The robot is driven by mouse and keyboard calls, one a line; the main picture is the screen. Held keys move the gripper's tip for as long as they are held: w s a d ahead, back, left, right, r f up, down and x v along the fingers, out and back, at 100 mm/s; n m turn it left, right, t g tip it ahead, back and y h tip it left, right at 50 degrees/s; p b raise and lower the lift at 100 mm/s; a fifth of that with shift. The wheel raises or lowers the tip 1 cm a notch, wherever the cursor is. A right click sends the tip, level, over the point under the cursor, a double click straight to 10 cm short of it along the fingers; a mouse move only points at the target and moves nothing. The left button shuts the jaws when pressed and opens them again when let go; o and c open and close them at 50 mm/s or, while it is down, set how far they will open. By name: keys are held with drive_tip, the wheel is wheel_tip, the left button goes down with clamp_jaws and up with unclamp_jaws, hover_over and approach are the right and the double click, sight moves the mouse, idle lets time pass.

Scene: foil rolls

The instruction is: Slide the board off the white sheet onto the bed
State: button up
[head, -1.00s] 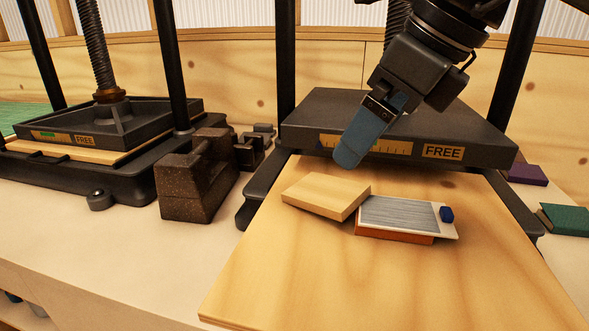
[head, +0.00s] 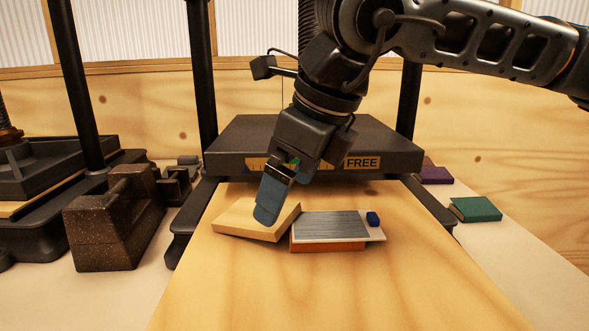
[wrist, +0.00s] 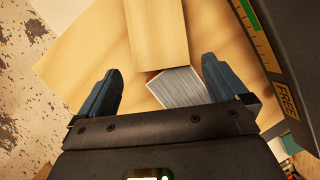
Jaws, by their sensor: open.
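A pale wooden board (head: 238,217) lies on the wide wooden bed (head: 330,290) of the press. Its right end meets the left end of a white sheet (head: 372,235) with a grey striped face, lying on an orange block (head: 327,247). I cannot tell whether the board touches the sheet. My gripper (head: 270,210) is over the board's right part, blue fingers pointing down; one finger hides the other. In the wrist view my gripper (wrist: 158,75) is open and empty, with the board (wrist: 155,30) and the grey face (wrist: 180,85) between and beyond its fingers.
The press's dark plate (head: 225,155), marked FREE, hangs behind my gripper between black posts. A brown speckled block (head: 110,225) stands at left. Purple (head: 436,175) and green (head: 475,209) books lie at right. The front of the bed is clear.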

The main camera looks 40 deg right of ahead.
drive_tip(key=shift+x, duration=2.75)
drive_tip(key=c, duration=0.8)
drive_tip(key=shift+c, duration=0.2)
